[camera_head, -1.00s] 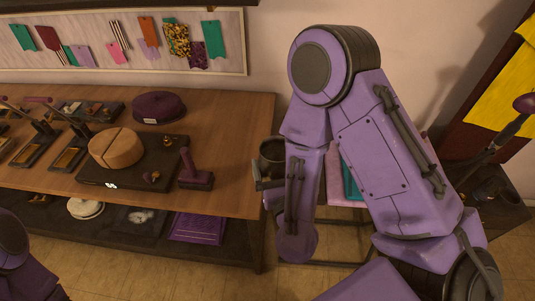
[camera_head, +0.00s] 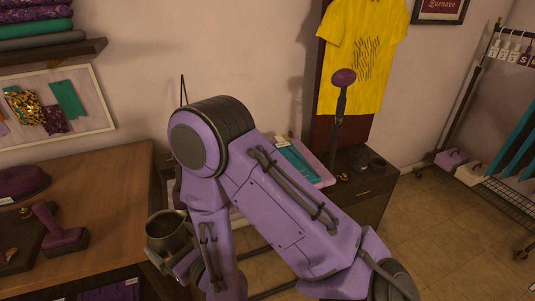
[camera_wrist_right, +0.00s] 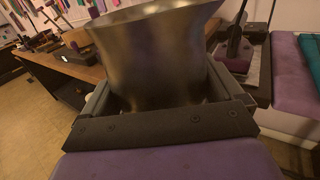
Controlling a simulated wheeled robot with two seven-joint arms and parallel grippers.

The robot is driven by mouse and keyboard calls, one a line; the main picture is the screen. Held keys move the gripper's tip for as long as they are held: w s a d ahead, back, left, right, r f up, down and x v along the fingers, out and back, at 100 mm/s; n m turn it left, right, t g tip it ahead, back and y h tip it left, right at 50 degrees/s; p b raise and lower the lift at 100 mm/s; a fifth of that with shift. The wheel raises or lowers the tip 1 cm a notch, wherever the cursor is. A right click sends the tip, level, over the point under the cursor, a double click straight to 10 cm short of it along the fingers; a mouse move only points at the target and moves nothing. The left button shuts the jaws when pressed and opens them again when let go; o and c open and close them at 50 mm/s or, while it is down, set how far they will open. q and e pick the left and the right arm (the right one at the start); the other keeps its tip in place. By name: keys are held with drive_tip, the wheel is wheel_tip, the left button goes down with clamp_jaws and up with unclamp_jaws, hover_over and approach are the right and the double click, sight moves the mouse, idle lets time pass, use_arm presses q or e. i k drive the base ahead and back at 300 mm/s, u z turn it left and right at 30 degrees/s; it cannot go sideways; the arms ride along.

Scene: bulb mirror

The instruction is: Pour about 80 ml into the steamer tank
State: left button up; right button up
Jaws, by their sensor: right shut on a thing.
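A grey metal jug (camera_head: 165,236) is held upright in my right gripper (camera_head: 172,262), left of my right arm in the head view. In the right wrist view the jug (camera_wrist_right: 155,55) fills the middle, between the two fingers of the gripper (camera_wrist_right: 160,98). Its contents cannot be made out. A steamer with a purple head (camera_head: 343,77) on a dark pole stands at a dark cabinet, in front of a yellow shirt. A small dark rounded vessel (camera_head: 370,163) is on the cabinet top; I cannot tell whether it is the tank. My left gripper is not in view.
A wooden table (camera_head: 105,195) is at the left, with a purple hand tool (camera_head: 58,230) on a dark board. A pink-and-teal padded surface (camera_head: 300,160) lies behind my right arm, beside the dark cabinet (camera_head: 365,195). Floor (camera_head: 450,235) is open at the right.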

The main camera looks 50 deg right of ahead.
sight(361, 158)
drive_tip(key=z, duration=3.4)
drive_tip(key=i, duration=4)
drive_tip(key=u, duration=3.4)
